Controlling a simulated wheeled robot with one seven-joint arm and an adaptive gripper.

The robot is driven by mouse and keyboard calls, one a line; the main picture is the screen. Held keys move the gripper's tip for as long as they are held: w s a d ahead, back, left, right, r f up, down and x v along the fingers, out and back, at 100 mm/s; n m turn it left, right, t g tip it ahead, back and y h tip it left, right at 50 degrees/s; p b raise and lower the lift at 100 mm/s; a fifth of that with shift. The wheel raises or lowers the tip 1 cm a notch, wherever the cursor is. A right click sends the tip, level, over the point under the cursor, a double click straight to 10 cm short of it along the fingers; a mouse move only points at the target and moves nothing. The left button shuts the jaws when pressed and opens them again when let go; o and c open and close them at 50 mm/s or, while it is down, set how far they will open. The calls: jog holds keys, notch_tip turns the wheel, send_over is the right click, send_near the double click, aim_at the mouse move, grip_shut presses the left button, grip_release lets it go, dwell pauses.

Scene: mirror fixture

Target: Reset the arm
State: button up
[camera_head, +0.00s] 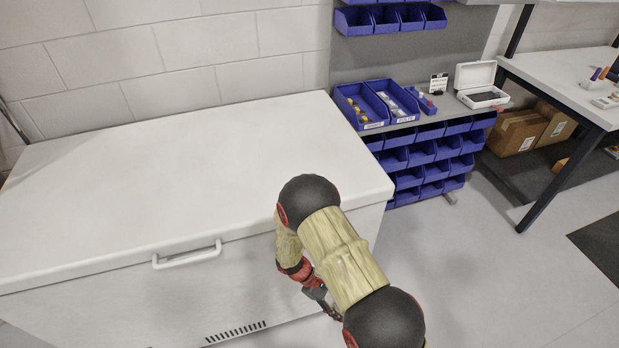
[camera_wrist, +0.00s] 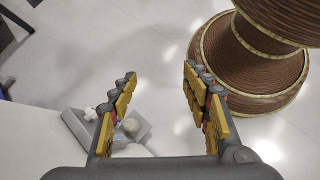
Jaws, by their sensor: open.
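My gripper (camera_head: 331,312) hangs low in front of the right end of a white chest freezer, partly hidden by my bent arm. In the wrist view its two yellow-padded fingers (camera_wrist: 160,72) are spread apart with nothing between them, above the pale floor. My arm, in a tan sleeve with dark joints, folds down past the freezer's front right corner.
The white chest freezer (camera_head: 190,165) has a shut lid and a front handle (camera_head: 187,254). Blue bins (camera_head: 425,160) stand behind at right, beside a white table (camera_head: 570,85). Brown ribbed spool-like things (camera_wrist: 250,65) stand right of my fingers. Floor at right (camera_head: 480,270) is clear.

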jog(key=s+r+m+y, duration=0.3)
jog(key=r+m+y, duration=0.25)
jog(key=r, duration=2.05)
jog(key=s+d+r+m+t+y, duration=0.1)
jog(key=s+d+r+m+t, duration=0.1)
jog(key=r, duration=0.7)
jog(key=s+d+r+m+t+y+p, duration=0.1)
jog(key=s+r+t, duration=0.3)
jog(key=r, duration=0.5)
jog(key=s+d+r+m+t+y+p, duration=0.1)
jog(key=s+d+r+m+t, duration=0.2)
jog(key=r, duration=0.6)
jog(key=shift+s+d, duration=0.55)
jog(key=shift+s, duration=0.05)
